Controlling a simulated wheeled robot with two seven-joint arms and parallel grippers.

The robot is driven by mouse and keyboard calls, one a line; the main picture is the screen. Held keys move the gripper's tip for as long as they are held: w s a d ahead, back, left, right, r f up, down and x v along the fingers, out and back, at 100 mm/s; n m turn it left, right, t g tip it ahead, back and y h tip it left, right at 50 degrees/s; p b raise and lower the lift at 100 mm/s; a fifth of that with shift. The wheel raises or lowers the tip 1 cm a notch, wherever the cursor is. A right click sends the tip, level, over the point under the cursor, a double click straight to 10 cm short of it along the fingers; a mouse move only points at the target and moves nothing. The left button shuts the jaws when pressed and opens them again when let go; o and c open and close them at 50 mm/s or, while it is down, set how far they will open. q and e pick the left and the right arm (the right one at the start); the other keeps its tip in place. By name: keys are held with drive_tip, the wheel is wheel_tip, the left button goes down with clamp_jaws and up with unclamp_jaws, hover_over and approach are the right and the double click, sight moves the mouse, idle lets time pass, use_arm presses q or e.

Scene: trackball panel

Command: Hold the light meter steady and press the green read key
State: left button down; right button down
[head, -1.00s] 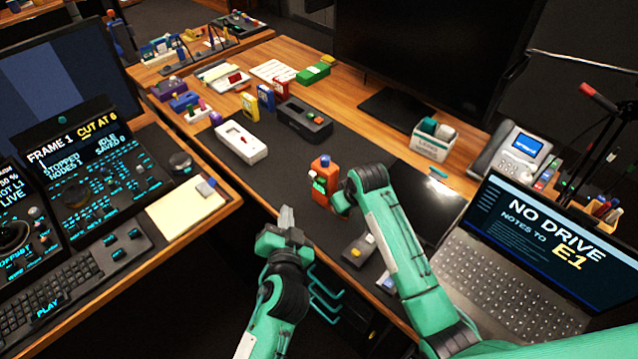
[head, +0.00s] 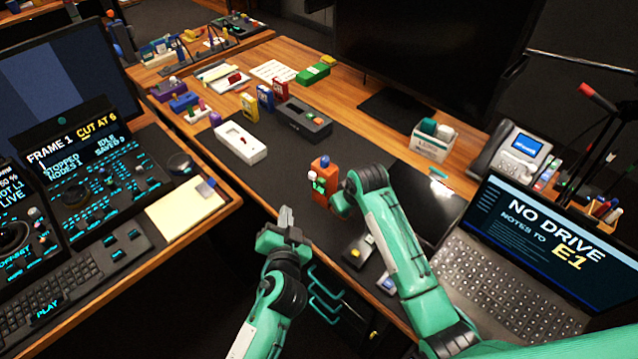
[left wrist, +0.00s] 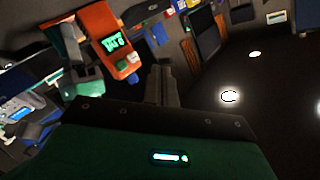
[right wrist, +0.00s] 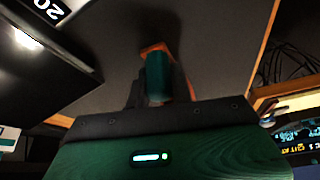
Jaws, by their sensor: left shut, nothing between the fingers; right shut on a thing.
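The orange light meter (head: 324,191) stands upright above the dark desk mat in the head view, with a small lit green display. In the left wrist view the meter (left wrist: 98,25) appears tilted, with a green key (left wrist: 121,65) and a pale key below the display. My right gripper (head: 340,203) is shut on the meter from its right side. In the right wrist view the fingers (right wrist: 160,88) hide most of it. My left gripper (head: 286,214) is shut and empty, to the left of the meter and apart from it.
A white device (head: 240,143) and a black device (head: 303,119) lie on the mat behind. A small grey box with a yellow button (head: 358,251) lies in front of the meter. A laptop (head: 510,270) is at right. A gap separates the left desk.

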sight(318, 182)
use_arm(q)
drive_tip(key=shift+w+a+f, duration=0.2)
drive_tip(key=shift+w+f, duration=0.35)
drive_tip(key=shift+f, duration=0.2)
drive_tip(key=shift+d, duration=0.1)
drive_tip(key=w+d, duration=0.6)
drive_tip(key=shift+d, duration=0.2)
idle(1.8)
drive_tip(key=shift+w+d, duration=0.25)
drive_tip(key=shift+d, duration=0.05)
drive_tip(key=shift+w+d+r, duration=0.1)
drive_tip(key=shift+w+d, duration=0.45)
drive_tip(key=shift+d, duration=0.15)
idle(1.2)
drive_tip(key=shift+s+a, duration=0.1)
